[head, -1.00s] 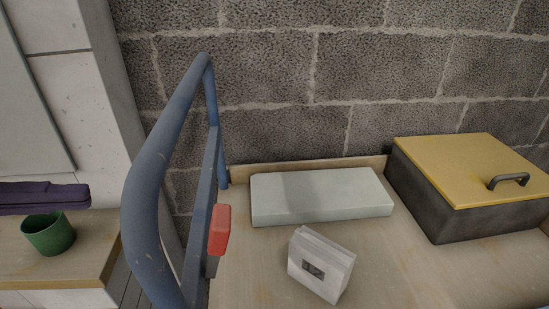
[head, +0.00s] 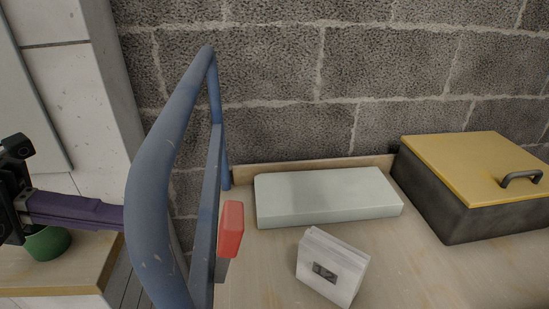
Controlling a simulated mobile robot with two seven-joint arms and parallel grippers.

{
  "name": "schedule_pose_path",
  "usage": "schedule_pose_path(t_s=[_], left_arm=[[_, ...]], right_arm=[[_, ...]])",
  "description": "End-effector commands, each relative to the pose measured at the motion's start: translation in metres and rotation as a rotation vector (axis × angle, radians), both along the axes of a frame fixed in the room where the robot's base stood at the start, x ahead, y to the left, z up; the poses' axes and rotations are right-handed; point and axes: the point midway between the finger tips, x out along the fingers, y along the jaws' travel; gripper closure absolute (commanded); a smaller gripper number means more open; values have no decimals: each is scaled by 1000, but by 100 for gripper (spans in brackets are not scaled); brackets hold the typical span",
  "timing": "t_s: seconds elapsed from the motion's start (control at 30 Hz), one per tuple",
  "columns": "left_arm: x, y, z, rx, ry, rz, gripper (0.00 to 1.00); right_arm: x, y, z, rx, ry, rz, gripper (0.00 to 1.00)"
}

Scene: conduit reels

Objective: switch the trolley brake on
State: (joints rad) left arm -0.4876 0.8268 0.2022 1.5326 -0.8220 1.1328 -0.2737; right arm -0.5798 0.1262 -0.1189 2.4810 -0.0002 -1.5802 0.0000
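The trolley's blue tubular handle (head: 150,210) rises at the left end of the wooden deck (head: 262,285). A red lever (head: 230,230), which looks like the brake, stands roughly upright on the deck side of the handle frame. My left gripper (head: 120,216) comes in from the left, with a black body and purple fingers. Its tips are beside the outer side of the handle in the picture, across the handle from the lever. I cannot tell whether they touch the tube. The fingers overlap, so their opening is hidden. My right gripper is not in view.
A green cup (head: 47,243) stands on the left counter (head: 85,270), behind my gripper. A block wall closes the back.

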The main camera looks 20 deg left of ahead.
Motion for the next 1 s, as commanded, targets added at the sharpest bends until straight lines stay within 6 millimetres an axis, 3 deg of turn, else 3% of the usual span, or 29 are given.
schedule_pose_path(t_s=[0.2,0.4,1.0], left_arm=[[24,-39,-12,-3,-4,0,100],[38,-61,-20,-1,-2,1,100],[43,-69,-22,5,3,1,100]], right_arm=[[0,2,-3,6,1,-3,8],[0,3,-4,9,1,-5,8],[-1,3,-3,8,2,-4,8]])
